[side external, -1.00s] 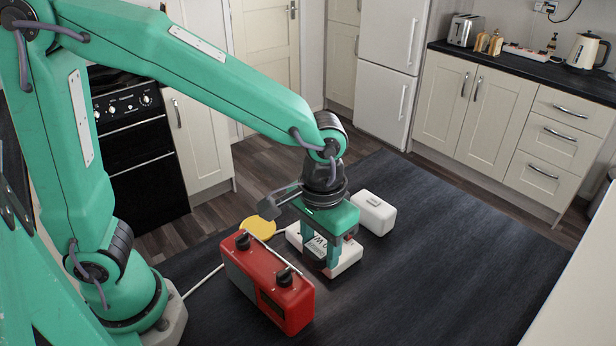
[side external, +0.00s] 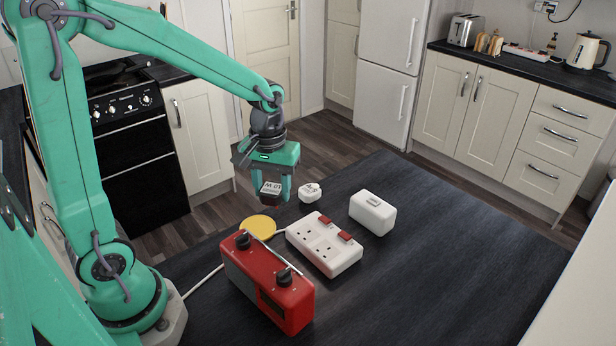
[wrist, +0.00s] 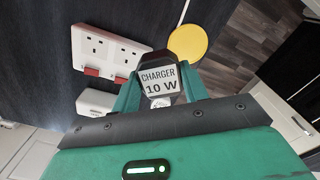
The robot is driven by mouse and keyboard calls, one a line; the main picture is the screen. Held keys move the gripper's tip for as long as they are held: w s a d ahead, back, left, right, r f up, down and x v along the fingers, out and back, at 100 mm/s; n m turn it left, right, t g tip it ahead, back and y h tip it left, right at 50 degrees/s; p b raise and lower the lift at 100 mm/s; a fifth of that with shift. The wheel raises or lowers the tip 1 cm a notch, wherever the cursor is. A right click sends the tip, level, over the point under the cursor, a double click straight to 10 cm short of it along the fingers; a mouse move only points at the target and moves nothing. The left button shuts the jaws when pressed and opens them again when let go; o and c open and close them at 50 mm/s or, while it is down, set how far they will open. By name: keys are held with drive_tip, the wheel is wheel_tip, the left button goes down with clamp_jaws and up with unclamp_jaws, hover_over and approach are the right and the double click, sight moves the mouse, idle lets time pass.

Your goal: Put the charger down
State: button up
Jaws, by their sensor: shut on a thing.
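The charger (side external: 270,188) is a dark block with a white label. In the wrist view (wrist: 160,80) the label reads "CHARGER 10 W". My gripper (side external: 271,196) is shut on it and holds it above the dark worktop, behind the yellow disc. The white socket strip (side external: 318,250) lies on the worktop to the right and nearer, with red switches; it also shows in the wrist view (wrist: 103,48), its sockets empty. The charger's underside is hidden.
The yellow disc (side external: 258,227) lies flat below the gripper. A small white plug (side external: 310,190) and a white box (side external: 373,212) stand to the right. A red radio-like box (side external: 268,285) stands in front. The worktop's right side is clear.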

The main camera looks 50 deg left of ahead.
drive_tip(key=n, duration=0.2)
approach(257, 227)
drive_tip(key=shift+d+f, duration=0.1)
drive_tip(key=shift+f, duration=0.45)
idle(0.4)
drive_tip(key=shift+f, duration=1.85)
drive_tip(key=shift+f, duration=0.15)
drive_tip(key=o, duration=1)
wheel_tip(257, 227, up, 12)
drive_tip(key=shift+r, duration=0.2)
